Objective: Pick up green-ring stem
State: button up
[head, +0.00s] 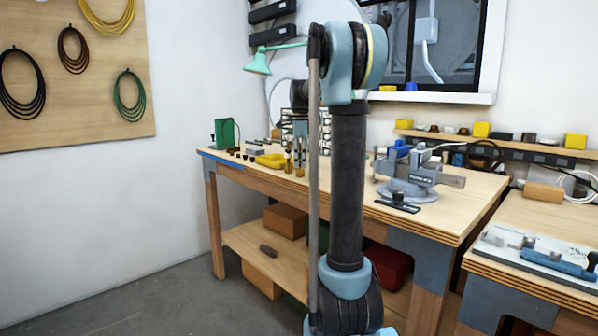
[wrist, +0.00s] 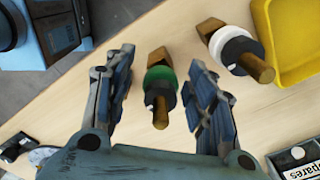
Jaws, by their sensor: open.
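The green-ring stem (wrist: 160,78) shows in the wrist view, with a brass block at one end, a green ring, a black collar and a brass rod. It lies in the picture between the two fingers of my gripper (wrist: 160,60). The gripper is open, with a visible gap on both sides of the stem. A similar white-ring stem (wrist: 235,48) stands just right of the right finger. In the head view, small brass pieces (head: 288,163) show on the bench below my gripper; their ring colours are too small to tell.
A yellow tray (wrist: 292,45) is at the upper right of the wrist view, and a box labelled "spares" (wrist: 298,155) is at the lower right. In the head view, a vise (head: 408,180) stands on the bench's right part. Bare wood lies around the stems.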

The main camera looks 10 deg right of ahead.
grip_shut()
